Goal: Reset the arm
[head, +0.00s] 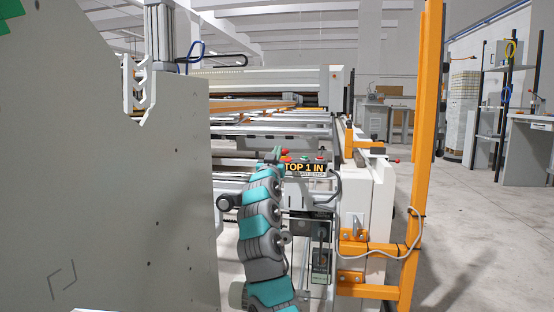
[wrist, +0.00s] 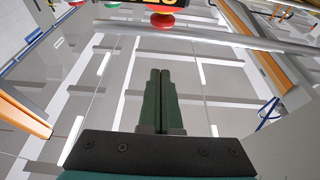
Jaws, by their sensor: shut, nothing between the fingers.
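My gripper (wrist: 160,100) points forward in the wrist view, its two dark green fingers together with nothing between them. A red mushroom button (wrist: 160,20) sits just beyond the fingertips, apart from them, under a dark label with yellow letters. In the head view my teal and grey arm rises in front of the machine, and its end is by a black sign reading "TOP 1 IN" (head: 306,169). A red button (head: 320,157) shows on top of the control box there.
A large grey panel (head: 90,180) fills the left of the head view. An orange post (head: 425,130) with a hanging grey cable (head: 385,255) stands right of the machine. Open concrete floor (head: 465,240) lies further right, with workbenches behind.

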